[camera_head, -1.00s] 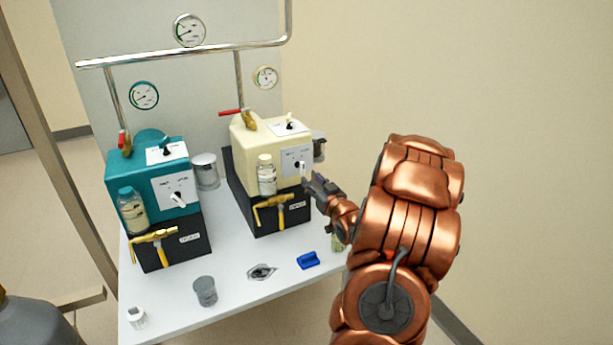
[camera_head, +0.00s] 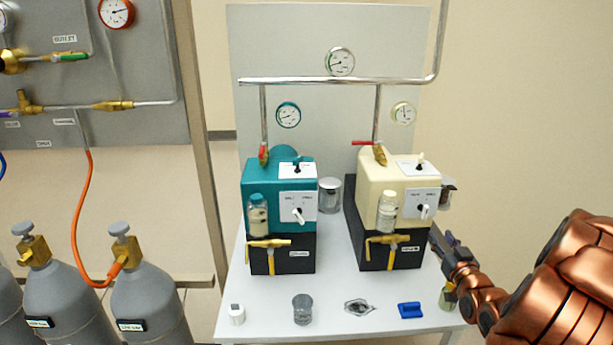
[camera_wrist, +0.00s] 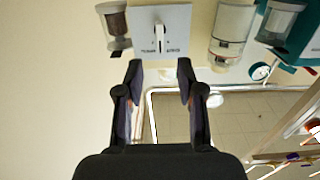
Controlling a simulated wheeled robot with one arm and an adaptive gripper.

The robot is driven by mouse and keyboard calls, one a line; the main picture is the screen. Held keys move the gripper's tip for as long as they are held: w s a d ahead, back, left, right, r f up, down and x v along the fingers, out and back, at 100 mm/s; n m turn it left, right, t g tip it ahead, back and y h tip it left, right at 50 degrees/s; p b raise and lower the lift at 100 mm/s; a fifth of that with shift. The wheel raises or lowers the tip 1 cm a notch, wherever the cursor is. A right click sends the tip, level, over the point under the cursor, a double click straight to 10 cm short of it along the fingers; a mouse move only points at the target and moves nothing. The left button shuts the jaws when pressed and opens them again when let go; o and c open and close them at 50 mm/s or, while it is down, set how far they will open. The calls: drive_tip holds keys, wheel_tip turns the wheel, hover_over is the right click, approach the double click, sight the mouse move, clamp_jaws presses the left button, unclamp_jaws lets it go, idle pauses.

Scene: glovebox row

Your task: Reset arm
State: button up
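My gripper (camera_head: 444,240) is at the right of the table, just right of and below the front panel of the cream unit (camera_head: 393,168). In the wrist view my gripper (camera_wrist: 160,72) is open, its two black fingers apart with nothing between them. Beyond the fingertips the wrist view shows the white panel (camera_wrist: 177,20) with its upright pale switch lever (camera_wrist: 158,38), upside down and apart from the fingers. My copper arm reaches in from the lower right of the head view.
A teal unit (camera_head: 262,183) stands left of the cream one on the white table (camera_head: 262,318). A grey cup (camera_head: 302,310), a dark flat piece (camera_head: 359,307) and a blue block (camera_head: 410,310) lie along the front. Grey gas cylinders (camera_head: 150,310) stand at left.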

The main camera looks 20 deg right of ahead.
drive_tip(key=a+f+n+g+y, duration=0.1)
drive_tip(key=a+f+g, duration=0.2)
drive_tip(key=a+g, duration=0.35)
drive_tip(key=a+f+n+g+y, duration=0.1)
drive_tip(key=a+f+g+y, duration=0.15)
drive_tip(key=a, duration=0.65)
drive_tip(key=s+a+r+n+g+y, duration=0.15)
drive_tip(key=s+a+g, duration=0.25)
drive_tip(key=s+a, duration=0.45)
drive_tip(key=s+a+r+g, duration=0.2)
drive_tip(key=s+a+g, duration=0.1)
drive_tip(key=s+a, duration=0.6)
drive_tip(key=s+a+r+g+y, duration=0.15)
drive_tip(key=s+a+g, duration=0.25)
drive_tip(key=s+a, duration=0.5)
wheel_tip(320, 180, up, 18)
drive_tip(key=s+d+t+p, duration=0.1)
drive_tip(key=p, duration=1.5)
drive_tip(key=shift+d+f+h, duration=0.15)
drive_tip(key=shift+d+h, duration=0.1)
drive_tip(key=shift+h, duration=0.1)
drive_tip(key=shift+w+f, duration=0.1)
